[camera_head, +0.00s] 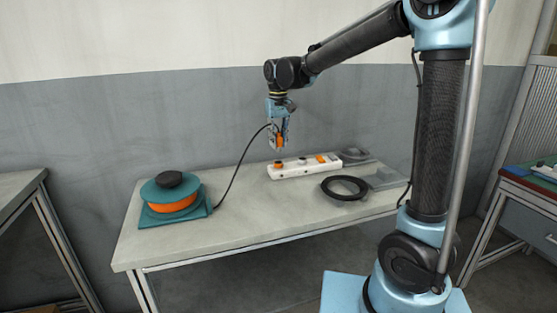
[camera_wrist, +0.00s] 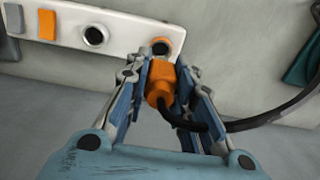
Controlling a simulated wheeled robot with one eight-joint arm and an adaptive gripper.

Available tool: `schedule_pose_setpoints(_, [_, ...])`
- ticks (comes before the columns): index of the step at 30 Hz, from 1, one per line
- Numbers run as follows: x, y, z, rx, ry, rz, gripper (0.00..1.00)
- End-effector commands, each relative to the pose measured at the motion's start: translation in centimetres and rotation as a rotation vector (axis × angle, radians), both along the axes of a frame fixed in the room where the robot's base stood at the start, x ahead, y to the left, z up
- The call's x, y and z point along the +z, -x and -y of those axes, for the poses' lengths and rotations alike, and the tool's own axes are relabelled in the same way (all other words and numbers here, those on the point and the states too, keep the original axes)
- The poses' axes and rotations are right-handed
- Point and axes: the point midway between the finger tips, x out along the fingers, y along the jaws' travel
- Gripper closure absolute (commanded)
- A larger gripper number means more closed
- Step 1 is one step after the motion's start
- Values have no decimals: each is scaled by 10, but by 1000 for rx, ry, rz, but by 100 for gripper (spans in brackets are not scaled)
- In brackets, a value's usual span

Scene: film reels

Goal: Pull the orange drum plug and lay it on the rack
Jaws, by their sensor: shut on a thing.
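My gripper (camera_head: 279,146) is shut on the orange plug (camera_head: 281,141), above the white socket strip (camera_head: 292,172) on the table. In the wrist view the plug (camera_wrist: 159,76) sits between both fingers (camera_wrist: 172,68), apart from the strip. An empty orange-ringed socket (camera_wrist: 160,46) shows just beyond it. A black cable (camera_head: 240,165) runs from the plug down to the orange and teal drum (camera_head: 173,204) at the table's left. Grey low holders (camera_head: 384,179) lie at the table's right; I cannot tell for certain which is the rack.
The strip also carries an orange switch (camera_wrist: 47,25) and a dark socket (camera_wrist: 95,36). The table (camera_head: 240,236) is bare along its front. Other tables stand left and right.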

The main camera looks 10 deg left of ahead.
Motion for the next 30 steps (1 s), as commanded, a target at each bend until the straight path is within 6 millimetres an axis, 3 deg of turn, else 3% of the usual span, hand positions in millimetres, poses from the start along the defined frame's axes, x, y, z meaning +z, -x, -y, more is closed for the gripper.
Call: schedule_pose_setpoints(30, [19,-1,0,-1,0,0,100])
